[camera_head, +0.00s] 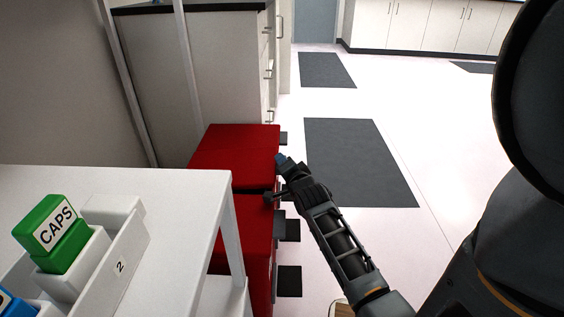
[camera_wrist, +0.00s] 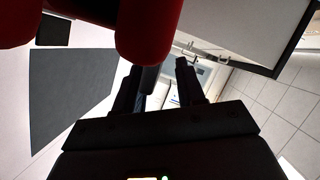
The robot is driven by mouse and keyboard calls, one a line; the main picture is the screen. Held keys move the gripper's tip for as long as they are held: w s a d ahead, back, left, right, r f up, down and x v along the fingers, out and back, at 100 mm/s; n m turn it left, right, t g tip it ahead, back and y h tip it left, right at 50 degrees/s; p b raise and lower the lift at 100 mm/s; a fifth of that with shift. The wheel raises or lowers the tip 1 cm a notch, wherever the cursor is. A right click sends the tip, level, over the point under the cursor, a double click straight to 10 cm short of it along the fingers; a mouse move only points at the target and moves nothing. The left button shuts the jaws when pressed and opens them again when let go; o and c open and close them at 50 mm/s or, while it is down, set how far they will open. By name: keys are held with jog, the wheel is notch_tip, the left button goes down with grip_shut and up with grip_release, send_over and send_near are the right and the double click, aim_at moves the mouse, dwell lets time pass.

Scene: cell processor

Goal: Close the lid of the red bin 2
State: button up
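Two red bins stand in a row beside the white table. The far red bin (camera_head: 230,148) shows a flat red top that looks shut. The near red bin (camera_head: 258,232) is partly hidden by the table, and its lid state is hard to tell. No number shows on either bin. My gripper (camera_head: 276,179) is at the right side of the bins, near the gap between them. Its two fingers are apart with nothing between them. In the wrist view, rounded red bin parts (camera_wrist: 147,35) hang close by my gripper (camera_wrist: 167,72); contact cannot be told.
Dark pedals (camera_head: 289,281) stick out from the bins' right side. A white table (camera_head: 190,185) holds a rack with a green CAPS box (camera_head: 58,235). A cabinet (camera_head: 205,75) stands behind the bins. The floor to the right, with dark mats (camera_head: 360,160), is clear.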

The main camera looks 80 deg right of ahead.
jog(key=v, duration=0.5)
jog(key=shift+s+a+r+p, duration=0.1)
jog(key=shift+a+p, duration=0.3)
jog(key=shift+s, duration=0.1)
